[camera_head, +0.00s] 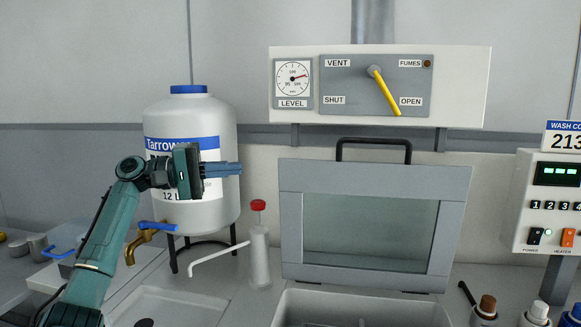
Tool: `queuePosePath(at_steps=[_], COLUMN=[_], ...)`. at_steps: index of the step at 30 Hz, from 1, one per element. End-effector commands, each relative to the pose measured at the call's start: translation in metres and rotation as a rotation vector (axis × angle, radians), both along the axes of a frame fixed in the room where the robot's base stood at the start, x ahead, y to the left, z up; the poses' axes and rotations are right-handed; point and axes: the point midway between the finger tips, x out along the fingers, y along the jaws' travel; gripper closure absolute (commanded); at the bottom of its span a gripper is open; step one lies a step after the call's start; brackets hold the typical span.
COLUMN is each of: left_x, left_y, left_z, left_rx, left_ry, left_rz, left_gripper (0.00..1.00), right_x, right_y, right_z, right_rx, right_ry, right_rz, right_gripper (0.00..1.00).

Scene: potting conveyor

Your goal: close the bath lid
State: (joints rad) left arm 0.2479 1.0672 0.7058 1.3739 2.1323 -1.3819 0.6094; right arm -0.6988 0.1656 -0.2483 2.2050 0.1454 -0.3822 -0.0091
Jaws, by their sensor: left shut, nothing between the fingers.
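The bath lid (460,225) is a grey frame with a glass pane and a black handle (373,142) along its top edge. It stands raised, upright at the back of the bath. The bath (290,312) is a light grey basin below it, its opening uncovered and its lower part cut off by the frame. My left gripper (240,169) is shut and empty, its blue fingers pointing right. In the picture it overlaps the white canister and is left of the lid, apart from it. My right gripper is not in view.
A white canister (190,110) with a blue cap stands behind my left arm. A white dispenser with a red top (259,240) stands between it and the lid. A vent panel (455,85) hangs above.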

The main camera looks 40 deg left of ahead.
Motion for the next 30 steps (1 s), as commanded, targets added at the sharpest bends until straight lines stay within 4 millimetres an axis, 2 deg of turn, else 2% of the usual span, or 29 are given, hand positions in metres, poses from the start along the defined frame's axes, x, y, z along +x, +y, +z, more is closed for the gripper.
queuePosePath(at_steps=[16, 21, 30], left_x=[0.066, 0.075, 0.076], left_y=[-0.054, -0.061, -0.062], left_z=[0.004, 0.003, 0.002], left_rx=[-0.002, -0.001, 0.0], left_ry=[0.0, 0.001, 0.001], left_rz=[0.0, 0.001, 0.002], left_gripper=[1.0, 1.0, 1.0], right_x=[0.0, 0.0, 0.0], right_y=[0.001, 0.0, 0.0], right_z=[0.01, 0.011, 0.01], right_rx=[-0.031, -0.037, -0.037], right_ry=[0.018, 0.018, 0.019], right_rz=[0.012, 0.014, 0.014], right_gripper=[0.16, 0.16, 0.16])
